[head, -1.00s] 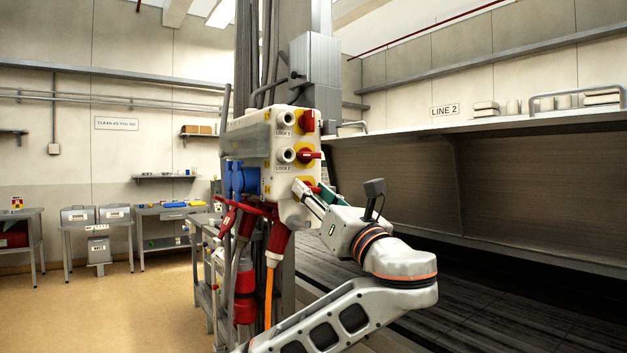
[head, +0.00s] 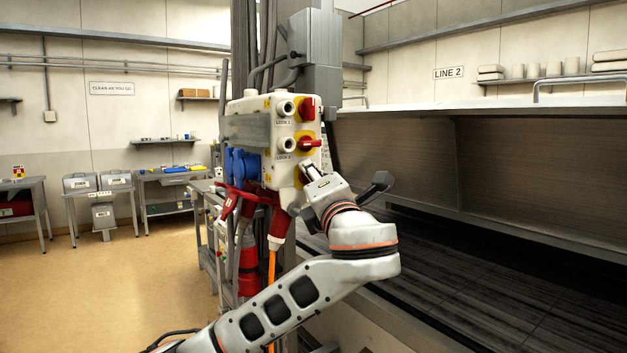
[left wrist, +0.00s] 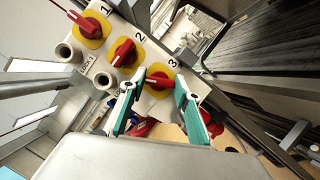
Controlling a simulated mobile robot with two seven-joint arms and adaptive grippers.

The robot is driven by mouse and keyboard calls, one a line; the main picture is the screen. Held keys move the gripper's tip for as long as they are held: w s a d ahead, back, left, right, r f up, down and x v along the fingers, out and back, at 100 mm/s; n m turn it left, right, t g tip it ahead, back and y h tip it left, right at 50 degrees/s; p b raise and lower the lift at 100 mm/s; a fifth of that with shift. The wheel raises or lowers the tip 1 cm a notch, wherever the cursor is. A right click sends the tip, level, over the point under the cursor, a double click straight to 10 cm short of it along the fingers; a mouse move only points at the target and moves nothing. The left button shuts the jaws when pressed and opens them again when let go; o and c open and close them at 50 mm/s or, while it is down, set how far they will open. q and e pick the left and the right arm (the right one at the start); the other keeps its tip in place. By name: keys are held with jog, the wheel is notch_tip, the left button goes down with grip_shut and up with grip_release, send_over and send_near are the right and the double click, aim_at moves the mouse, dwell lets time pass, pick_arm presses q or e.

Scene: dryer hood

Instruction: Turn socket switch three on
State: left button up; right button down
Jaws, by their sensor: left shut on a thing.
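The white socket box (head: 272,150) is mounted on a grey column and carries red rotary switches on yellow plates. Switch one (head: 308,108) is at the top and switch two (head: 310,143) below it. Switch three (left wrist: 159,80), marked 3, shows in the left wrist view between the teal-padded fingers of my left gripper (left wrist: 160,92). In the head view my left gripper (head: 308,172) is at the box's lower right and mostly hides that switch. It is shut on the switch's red handle. My right gripper is in neither view.
Blue sockets (head: 243,168) and red plugs (head: 279,226) with hanging cables are on the box's left and underside. A large hood (head: 390,165) stands to the right. Workbenches line the back left wall, with open floor (head: 130,275) before them.

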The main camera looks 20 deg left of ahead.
pick_arm(q)
jog(key=m+h, duration=0.1)
jog(key=m, duration=0.1)
jog(key=m+g, duration=0.1)
jog(key=m, duration=0.2)
jog(key=shift+h, duration=0.4)
jog(key=shift+m, duration=0.4)
jog(key=o, duration=0.8)
jog(key=shift+o, duration=0.2)
jog(key=shift+r, duration=0.1)
